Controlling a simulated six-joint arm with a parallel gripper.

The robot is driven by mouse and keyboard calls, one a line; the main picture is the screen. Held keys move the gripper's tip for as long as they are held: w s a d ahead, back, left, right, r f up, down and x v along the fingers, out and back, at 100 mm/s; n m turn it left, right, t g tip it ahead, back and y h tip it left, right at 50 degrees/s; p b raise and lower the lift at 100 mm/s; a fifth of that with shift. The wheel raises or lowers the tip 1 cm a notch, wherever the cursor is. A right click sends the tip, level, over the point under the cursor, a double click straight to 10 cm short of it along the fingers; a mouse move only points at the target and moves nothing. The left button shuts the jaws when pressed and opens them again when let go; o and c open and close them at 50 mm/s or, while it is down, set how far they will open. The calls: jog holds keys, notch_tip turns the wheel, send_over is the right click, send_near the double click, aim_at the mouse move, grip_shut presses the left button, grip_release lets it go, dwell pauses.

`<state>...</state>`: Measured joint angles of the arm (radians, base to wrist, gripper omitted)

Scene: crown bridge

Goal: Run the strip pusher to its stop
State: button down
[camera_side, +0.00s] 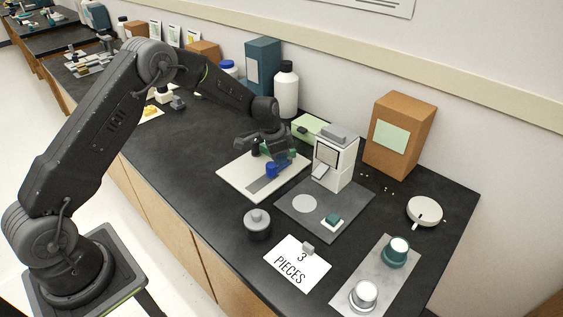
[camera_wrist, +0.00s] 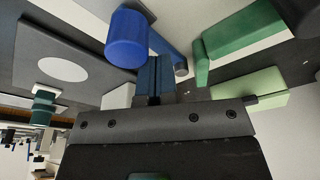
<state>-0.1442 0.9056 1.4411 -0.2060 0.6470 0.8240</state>
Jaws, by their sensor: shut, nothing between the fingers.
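The white board (camera_side: 232,175) with a dark grey strip (camera_side: 258,184) lies on the black bench in the side view. A blue round knob (camera_side: 271,170), which looks like the pusher's handle, stands at the far end of that strip. It shows large in the wrist view (camera_wrist: 127,38), joined to a blue bar (camera_wrist: 168,42). My gripper (camera_side: 283,161) is low over the board, right beside the knob. Its fingers (camera_wrist: 155,78) are together with nothing between them. Whether they touch the knob or bar, I cannot tell. Green parts (camera_wrist: 240,35) lie close by, partly hidden by my gripper in the side view.
A dark round pot (camera_side: 257,224) and a "3 PIECES" card (camera_side: 290,268) are in front. A white bottle (camera_side: 286,92) and a brown box (camera_side: 400,135) stand behind.

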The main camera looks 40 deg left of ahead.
aim_at(270, 165)
jog(key=shift+s, duration=2.2)
jog(key=shift+w, duration=0.8)
jog(key=shift+w+d+v, duration=0.1)
jog(key=shift+w+v, duration=0.1)
jog(key=shift+v, duration=0.95)
jog(key=shift+w+d+v, duration=0.15)
jog(key=shift+w+v, duration=0.05)
jog(key=shift+v, duration=0.95)
jog(key=shift+w+d+v, duration=0.1)
jog(key=shift+w+v, duration=0.1)
jog(key=shift+v, duration=0.95)
jog(key=shift+r, duration=0.15)
